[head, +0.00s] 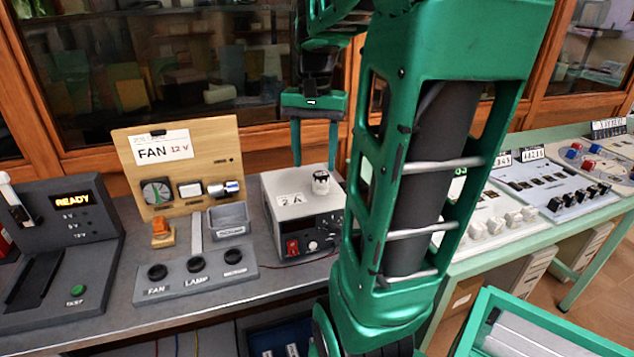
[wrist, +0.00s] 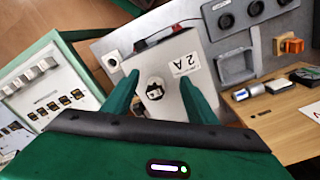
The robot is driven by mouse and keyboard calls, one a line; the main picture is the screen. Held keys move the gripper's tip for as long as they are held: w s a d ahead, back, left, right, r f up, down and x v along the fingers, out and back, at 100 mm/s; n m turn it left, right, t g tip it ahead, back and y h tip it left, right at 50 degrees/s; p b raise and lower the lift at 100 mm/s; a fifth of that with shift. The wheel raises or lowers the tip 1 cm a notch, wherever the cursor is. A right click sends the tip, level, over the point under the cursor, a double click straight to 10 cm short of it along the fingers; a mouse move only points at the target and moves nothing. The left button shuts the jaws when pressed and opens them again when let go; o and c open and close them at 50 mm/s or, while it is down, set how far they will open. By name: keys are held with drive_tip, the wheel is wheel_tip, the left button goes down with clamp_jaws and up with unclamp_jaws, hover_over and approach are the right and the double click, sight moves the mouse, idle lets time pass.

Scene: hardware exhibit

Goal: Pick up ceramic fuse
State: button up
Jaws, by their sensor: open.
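The ceramic fuse (head: 320,182), a small white piece with a dark mark on top, stands upright on the grey power box (head: 290,240) beside a "2A" label. It also shows in the wrist view (wrist: 154,90), between the two fingers in the picture. My gripper (head: 315,166) is open and empty, with its green fingers pointing down above the box's top. In the wrist view my gripper (wrist: 158,77) has one finger on each side of the fuse. I cannot tell how much height separates the fingertips from the fuse.
A wooden "FAN 12 V" board (head: 182,165) stands left of the box, behind a grey panel (head: 196,274) with round sockets and a small grey tray (head: 229,219). A dark "READY" unit (head: 60,240) is further left. White switch panels stand at right.

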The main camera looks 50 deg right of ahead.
drive_tip(key=m, duration=0.2)
approach(322, 173)
drive_tip(key=shift+w+f, duration=0.1)
drive_tip(key=shift+w, duration=0.3)
wheel_tip(322, 173, down, 5)
drive_tip(key=shift+r, duration=0.1)
drive_tip(key=shift+s+f, duration=0.2)
drive_tip(key=shift+f, duration=1.1)
drive_tip(key=shift+s+f, duration=0.15)
drive_tip(key=shift+f, duration=1.15)
drive_tip(key=c, duration=1.1)
